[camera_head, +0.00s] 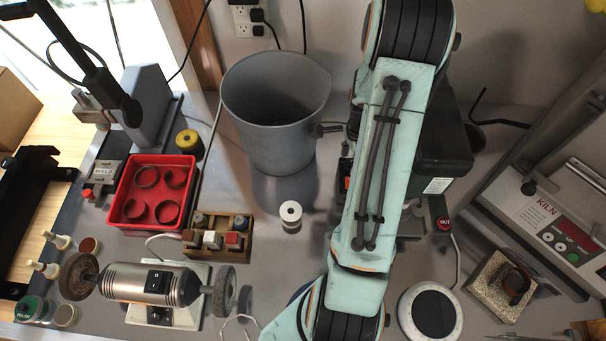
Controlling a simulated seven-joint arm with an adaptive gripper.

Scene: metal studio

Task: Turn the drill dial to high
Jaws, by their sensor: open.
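I cannot make out a drill dial for certain in the head view. A dark machine (445,145) stands behind my arm at the back, right of centre, and my arm hides much of it. A red round button (444,224) with small lettering sits at its front right. A grey upright machine (148,95) stands at the back left, but no dial shows clearly on it. My arm runs from the top of the picture down to the bottom edge. My gripper does not show.
A grey bucket (274,160) stands left of my arm. A red tray (118,205), a wooden block rack (240,250) and a bench polisher (130,283) fill the left. A kiln (530,205) and a round dark-topped device (403,312) stand right.

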